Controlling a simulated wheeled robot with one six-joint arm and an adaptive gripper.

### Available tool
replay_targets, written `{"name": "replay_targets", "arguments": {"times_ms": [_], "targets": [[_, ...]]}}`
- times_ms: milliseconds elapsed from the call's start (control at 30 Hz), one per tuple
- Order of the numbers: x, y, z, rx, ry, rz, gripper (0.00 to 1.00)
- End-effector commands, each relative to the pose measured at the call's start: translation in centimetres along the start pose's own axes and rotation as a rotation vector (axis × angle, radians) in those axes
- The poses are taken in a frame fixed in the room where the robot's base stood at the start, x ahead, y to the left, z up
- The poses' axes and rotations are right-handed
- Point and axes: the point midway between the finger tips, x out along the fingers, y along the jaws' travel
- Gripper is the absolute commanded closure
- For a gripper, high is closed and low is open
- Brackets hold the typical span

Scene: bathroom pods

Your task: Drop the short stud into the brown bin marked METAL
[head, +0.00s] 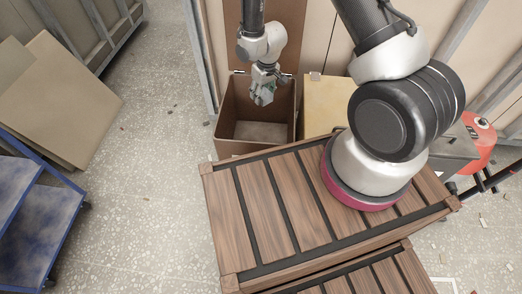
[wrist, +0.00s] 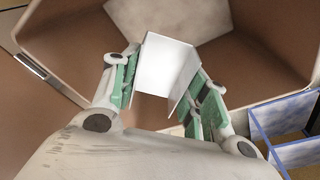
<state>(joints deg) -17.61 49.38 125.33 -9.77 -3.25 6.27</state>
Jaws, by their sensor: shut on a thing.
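The brown bin (head: 250,148) stands open-topped beyond the slatted wooden platform, with its lid raised behind it. No METAL marking is readable from here. My gripper (head: 263,97) hangs over the bin's opening, pointing down. In the wrist view my gripper (wrist: 165,88) is shut on the short stud (wrist: 166,66), a pale U-shaped metal channel held between the green finger pads. Beyond the stud, the bin's brown inner walls (wrist: 248,62) and pale floor show. The stud is hardly distinguishable in the head view, where the fingers cover it.
A tan box (head: 325,103) stands right beside the bin. The slatted wooden platform (head: 225,200) is in front. A blue cart (head: 30,215) and leaning boards (head: 60,100) are at the left. A red-orange object (head: 482,140) is at the right. Speckled floor (head: 150,200) lies open at left.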

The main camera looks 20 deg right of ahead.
Motion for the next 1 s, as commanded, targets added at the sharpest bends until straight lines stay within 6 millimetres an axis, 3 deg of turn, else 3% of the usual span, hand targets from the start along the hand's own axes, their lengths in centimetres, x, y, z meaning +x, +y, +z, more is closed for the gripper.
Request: {"name": "replay_targets", "arguments": {"times_ms": [200,533,567,700,1000], "targets": [[1.9,0.0,0.3,0.001,0.000,0.000,0.81],[2.2,0.1,0.3,0.001,0.001,0.001,0.81],[2.2,0.1,0.3,0.001,0.001,0.001,0.54],[2.2,0.1,0.3,0.001,0.001,0.001,0.31],[2.2,0.1,0.3,0.001,0.001,0.001,0.31]]}}
